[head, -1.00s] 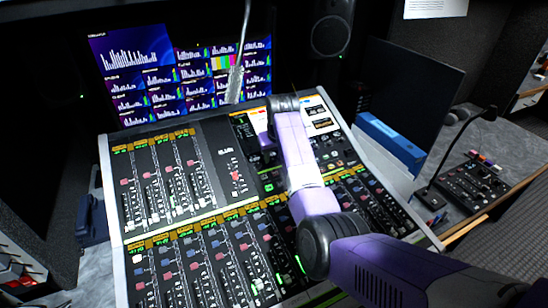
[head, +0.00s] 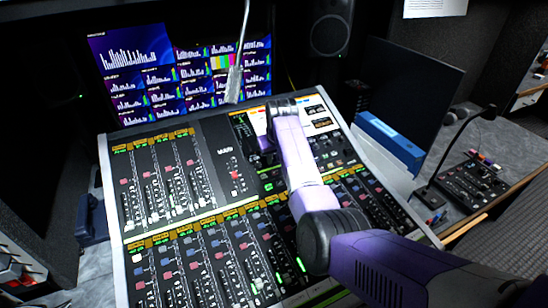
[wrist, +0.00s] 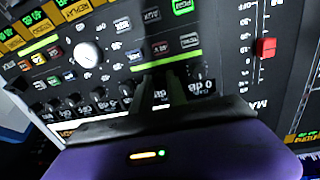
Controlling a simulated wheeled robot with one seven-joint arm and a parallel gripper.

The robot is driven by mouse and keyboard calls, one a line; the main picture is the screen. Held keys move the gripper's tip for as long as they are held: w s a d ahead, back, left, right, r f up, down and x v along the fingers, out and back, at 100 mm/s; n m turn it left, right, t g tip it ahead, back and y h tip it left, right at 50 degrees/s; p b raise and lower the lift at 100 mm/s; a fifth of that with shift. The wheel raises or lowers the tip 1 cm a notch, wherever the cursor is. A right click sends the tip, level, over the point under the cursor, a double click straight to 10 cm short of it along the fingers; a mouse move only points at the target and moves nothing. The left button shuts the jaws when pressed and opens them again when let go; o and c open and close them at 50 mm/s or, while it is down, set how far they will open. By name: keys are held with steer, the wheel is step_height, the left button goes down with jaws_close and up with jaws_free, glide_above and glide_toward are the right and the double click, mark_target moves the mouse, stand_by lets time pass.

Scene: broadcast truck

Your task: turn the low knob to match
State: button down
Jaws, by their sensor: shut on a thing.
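In the wrist view my gripper (wrist: 161,84) reaches the console's knob panel, its dark fingers close together at the row of small black knobs. It is shut on a dark knob in that row. The knob is mostly hidden by the fingers, so its pointer cannot be read. Other black knobs of the row (wrist: 127,89) show to the left. A larger white knob (wrist: 88,54) with a printed scale sits up and left of the fingers. In the head view my arm covers much of this panel, and the fingertips are hard to make out.
The mixing console (head: 215,165) carries several faders below and left of the arm. A red fader cap (wrist: 265,48) stands right of the fingers. Screens (head: 180,70) stand behind, with a gooseneck (head: 236,80) before them. A blue binder (head: 390,140) lies at the right.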

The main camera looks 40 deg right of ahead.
steer(key=shift+n, duration=0.3)
steer(key=shift+r+n+p, duration=0.1)
steer(key=shift+n+p, duration=0.5)
steer(key=shift+n, duration=0.2)
steer(key=shift+n+p, duration=0.55)
steer(key=shift+n, duration=1.25)
steer(key=c, duration=1.3)
jaws_free()
steer(key=shift+s+b+v, duration=0.15)
steer(key=shift+v, duration=1.75)
steer(key=shift+s+b+v, duration=0.1)
steer(key=shift+b+v, duration=0.05)
steer(key=shift+v, duration=1.75)
